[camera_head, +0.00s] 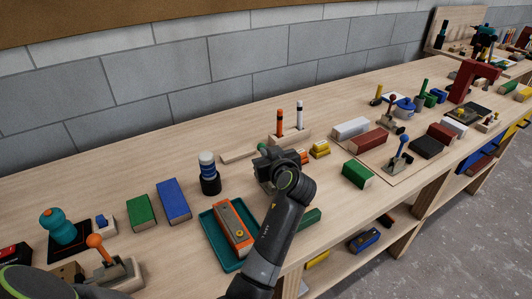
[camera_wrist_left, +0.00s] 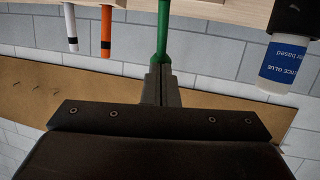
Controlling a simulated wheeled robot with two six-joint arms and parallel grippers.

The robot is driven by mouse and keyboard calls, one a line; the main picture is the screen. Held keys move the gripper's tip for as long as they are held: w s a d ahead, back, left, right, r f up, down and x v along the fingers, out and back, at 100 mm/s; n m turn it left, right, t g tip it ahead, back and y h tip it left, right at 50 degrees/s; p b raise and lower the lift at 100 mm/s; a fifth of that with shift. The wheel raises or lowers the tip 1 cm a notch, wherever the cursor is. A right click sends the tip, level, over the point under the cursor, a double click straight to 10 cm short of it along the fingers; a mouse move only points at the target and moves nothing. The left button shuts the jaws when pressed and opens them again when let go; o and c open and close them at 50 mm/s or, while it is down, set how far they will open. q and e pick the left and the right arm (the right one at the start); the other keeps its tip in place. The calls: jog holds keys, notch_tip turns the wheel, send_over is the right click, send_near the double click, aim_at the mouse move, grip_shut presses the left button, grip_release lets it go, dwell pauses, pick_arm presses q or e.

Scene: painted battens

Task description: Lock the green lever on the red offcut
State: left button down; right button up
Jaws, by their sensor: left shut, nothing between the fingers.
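The green lever (camera_wrist_left: 163,30) shows in the left wrist view, in line with my left fingertips. I cannot tell whether they touch it. My left gripper (camera_wrist_left: 161,75) is shut and empty. In the head view my left gripper (camera_head: 270,167) is low over the bench, between the glue bottle and the pen stand. What lies under the clamp is hidden. My right gripper is not in view.
The glue bottle (camera_head: 208,172) stands left of the gripper, the pen stand (camera_head: 290,137) behind it. A teal tray (camera_head: 208,225) with an orange block is in front, left of my forearm. A blue-handled clamp (camera_head: 400,155) stands farther right.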

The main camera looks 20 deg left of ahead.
aim_at(259, 147)
pick_arm(q)
jog(key=a+g+h+p, duration=0.1)
jog(key=p, duration=0.2)
jog(key=w+a+g+h+p, duration=0.1)
jog(key=p, duration=0.2)
jog(key=shift+w+a+r+n+p, duration=0.15)
jog(key=shift+w+r+n+p, duration=0.15)
jog(key=shift+p, duration=0.05)
jog(key=shift+w+a+f+g+h+p, duration=0.25)
jog(key=shift+a+f+g+h+p, duration=0.1)
jog(key=shift+g+h+p, duration=0.25)
jog(key=shift+w+a+f, duration=0.25)
jog(key=shift+a+f, duration=0.05)
jog(key=shift+f, duration=0.1)
jog(key=shift+a, duration=0.1)
